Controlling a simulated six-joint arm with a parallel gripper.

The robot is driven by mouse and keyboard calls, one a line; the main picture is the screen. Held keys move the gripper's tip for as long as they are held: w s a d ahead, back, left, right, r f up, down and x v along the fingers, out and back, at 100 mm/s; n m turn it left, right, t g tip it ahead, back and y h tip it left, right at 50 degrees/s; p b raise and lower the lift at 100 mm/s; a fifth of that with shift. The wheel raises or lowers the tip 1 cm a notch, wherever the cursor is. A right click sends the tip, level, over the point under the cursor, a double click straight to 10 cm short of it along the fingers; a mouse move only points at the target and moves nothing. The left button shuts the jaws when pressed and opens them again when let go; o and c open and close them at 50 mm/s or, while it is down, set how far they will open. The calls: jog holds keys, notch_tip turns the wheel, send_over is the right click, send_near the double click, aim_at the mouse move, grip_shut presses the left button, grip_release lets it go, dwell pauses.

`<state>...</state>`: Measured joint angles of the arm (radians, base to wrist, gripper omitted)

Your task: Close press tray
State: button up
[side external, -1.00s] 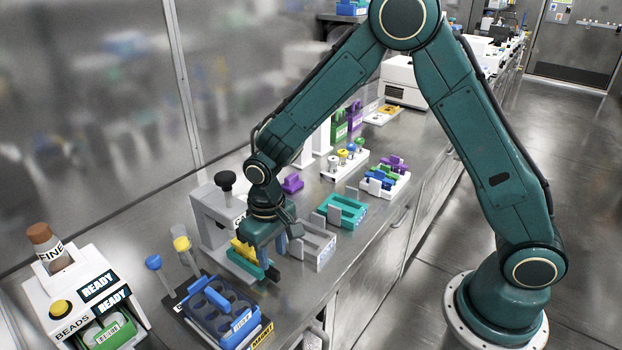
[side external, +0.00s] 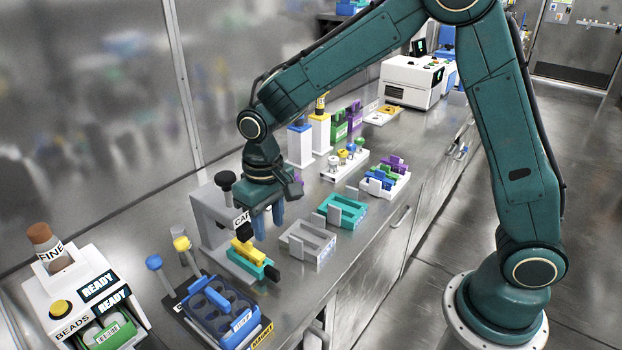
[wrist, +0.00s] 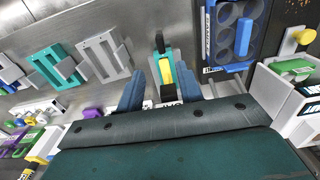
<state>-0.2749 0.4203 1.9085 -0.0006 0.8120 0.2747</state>
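The press is a grey frame with a black knob (side external: 226,180) on top and a partly hidden label, and it stands against the back wall of the bench. Its tray (side external: 262,268), teal with a yellow piece on it and a black handle at the front end, sticks out of the press toward the bench's front. The tray also shows in the wrist view (wrist: 177,75), ahead of and between my fingers. My gripper (side external: 268,222) points down above and just beside the tray's right side. Its two blue fingers are apart and empty; they also show in the wrist view (wrist: 158,80).
A grey slotted holder (side external: 312,243) and a teal one (side external: 346,211) stand right of the tray. A dark blue rack (side external: 222,305) stands close on its left, beside the white beads box (side external: 75,290). A narrow bare strip of bench lies in front of the tray.

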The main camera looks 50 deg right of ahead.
aim_at(275, 271)
jog(key=shift+s+f+t, duration=0.2)
jog(key=shift+s+t, duration=0.95)
jog(key=shift+s, duration=0.35)
jog(key=shift+s+f+t, duration=0.15)
jog(key=shift+s+t, duration=1)
jog(key=shift+s, duration=0.3)
jog(key=shift+f, duration=0.15)
jog(key=shift+x, duration=6.75)
grip_shut()
